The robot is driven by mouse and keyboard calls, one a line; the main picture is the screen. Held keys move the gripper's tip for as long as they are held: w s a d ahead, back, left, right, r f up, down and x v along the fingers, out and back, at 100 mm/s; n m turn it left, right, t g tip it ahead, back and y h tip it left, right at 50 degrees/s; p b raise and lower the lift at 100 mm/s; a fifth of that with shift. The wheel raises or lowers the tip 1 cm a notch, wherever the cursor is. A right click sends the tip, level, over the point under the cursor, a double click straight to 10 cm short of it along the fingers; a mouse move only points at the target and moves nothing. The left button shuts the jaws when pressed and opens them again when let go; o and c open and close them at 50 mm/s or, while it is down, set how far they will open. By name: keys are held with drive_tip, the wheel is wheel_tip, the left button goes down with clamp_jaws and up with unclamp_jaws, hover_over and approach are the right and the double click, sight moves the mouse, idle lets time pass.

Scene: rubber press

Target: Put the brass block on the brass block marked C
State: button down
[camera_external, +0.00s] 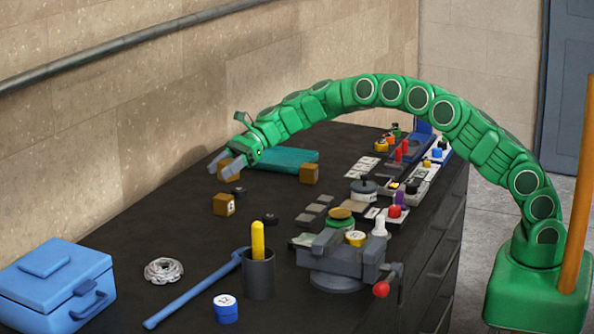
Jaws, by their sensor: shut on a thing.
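My gripper (222,167) is at the end of the green arm, over the back left part of the dark bench. It is shut on a brass block (229,173), partly hidden by the grey fingers. A second brass block (222,204) stands below and slightly left of the gripper in the picture, with a small dark mark on its face. A third brass block (309,173) stands to the right, by the teal case. I cannot read a letter C on any block. Whether the held block touches the bench is hard to tell.
A teal case (283,160) lies behind the gripper, near the wall. A small black piece (239,190) sits between the blocks. A grey vise (343,260), a dark cup (258,275) and a blue box (60,278) stand nearer the front. Bench around the marked block is mostly clear.

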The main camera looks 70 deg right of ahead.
sight(219, 198)
drive_tip(key=shift+w+f, duration=0.55)
drive_tip(key=shift+f, duration=0.05)
drive_tip(key=shift+w+a+f, duration=0.15)
drive_tip(key=shift+w+f, duration=0.15)
drive_tip(key=shift+f, duration=1.6)
drive_tip(key=shift+f, duration=0.1)
drive_tip(key=c, duration=0.5)
unclamp_jaws()
